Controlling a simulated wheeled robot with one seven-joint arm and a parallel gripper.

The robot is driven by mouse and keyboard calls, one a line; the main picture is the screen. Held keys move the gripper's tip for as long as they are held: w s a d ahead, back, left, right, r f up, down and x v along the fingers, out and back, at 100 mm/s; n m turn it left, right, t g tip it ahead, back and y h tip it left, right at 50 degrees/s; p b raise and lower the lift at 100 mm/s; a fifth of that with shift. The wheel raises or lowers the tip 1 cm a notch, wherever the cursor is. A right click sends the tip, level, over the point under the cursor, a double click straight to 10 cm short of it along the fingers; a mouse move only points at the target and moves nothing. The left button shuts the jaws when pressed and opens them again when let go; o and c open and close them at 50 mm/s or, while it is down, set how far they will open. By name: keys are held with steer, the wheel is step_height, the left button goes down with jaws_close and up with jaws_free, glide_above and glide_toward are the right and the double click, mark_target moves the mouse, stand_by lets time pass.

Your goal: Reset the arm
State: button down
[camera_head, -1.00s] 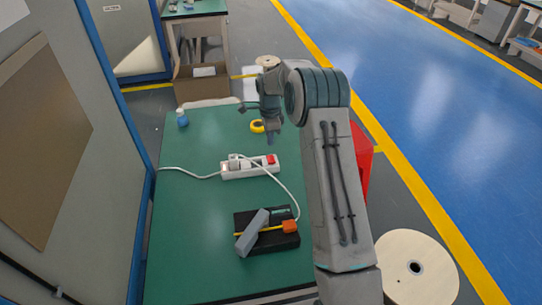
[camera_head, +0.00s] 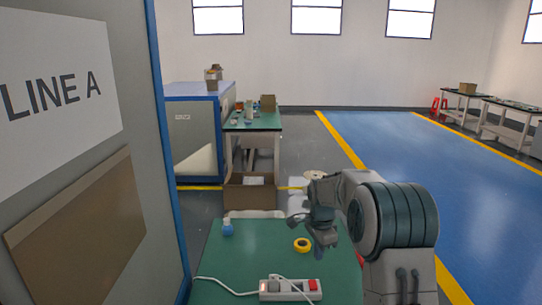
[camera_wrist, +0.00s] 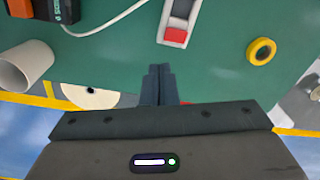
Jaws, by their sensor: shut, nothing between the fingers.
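My gripper (camera_head: 328,250) hangs over the far right part of the green table (camera_head: 240,265), just right of a yellow tape roll (camera_head: 302,245). In the wrist view my gripper (camera_wrist: 158,72) shows its two fingers closed together with nothing between them, apart from everything on the table. My arm reaches in from the right side of the head view, bent at the elbow.
A white power strip (camera_head: 290,290) with a red switch and white cable lies on the table. A blue-capped bottle (camera_head: 228,229) stands at the far left. A cardboard box (camera_head: 250,191) is beyond the table. A wall panel (camera_head: 80,150) rises on the left.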

steer(key=s+r+n, duration=0.5)
steer(key=s+r, duration=0.3)
steer(key=s, duration=0.2)
steer(key=s+r+n+t, duration=0.1)
steer(key=s+n, duration=0.8)
steer(key=s, duration=1.5)
steer(key=shift+s+d+n+t, duration=0.2)
steer(key=shift+s+n+t, duration=0.1)
steer(key=shift+t, duration=0.4)
